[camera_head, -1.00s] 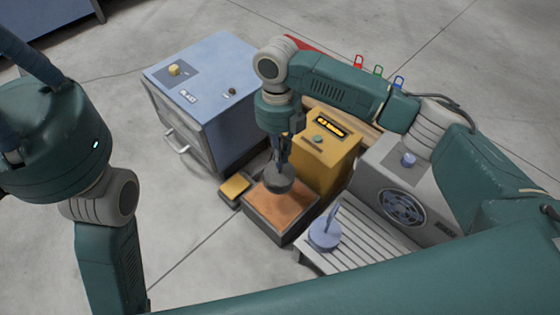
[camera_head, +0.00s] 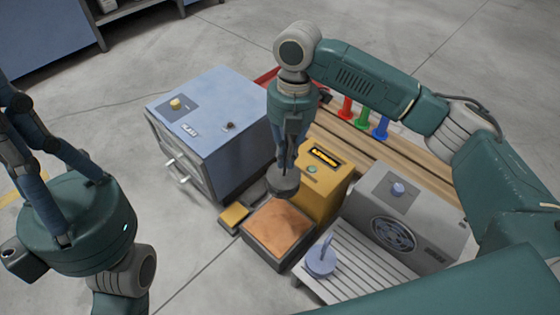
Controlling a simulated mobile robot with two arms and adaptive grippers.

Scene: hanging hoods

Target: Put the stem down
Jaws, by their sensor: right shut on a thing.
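My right gripper (camera_head: 287,160) points down and is shut on the upright of the stem, whose round dark grey disc (camera_head: 282,186) hangs below the fingers. The disc is above the back edge of a dark open box (camera_head: 262,252) with an orange-brown bed (camera_head: 279,221). It looks apart from the bed, but the gap is hard to judge. A pale blue disc with an upright rod (camera_head: 320,262) stands on a slatted grey rack (camera_head: 342,282). My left gripper (camera_head: 45,150) is at the left edge, partly cut off, and its fingertips are unclear.
A yellow box with a display (camera_head: 322,190) stands right behind the bed. A blue cabinet (camera_head: 215,130) is at left, with a small yellow pad (camera_head: 234,215) in front. A grey fan unit (camera_head: 408,215) is at right. Red, green and blue pieces (camera_head: 363,118) stand on wooden slats behind.

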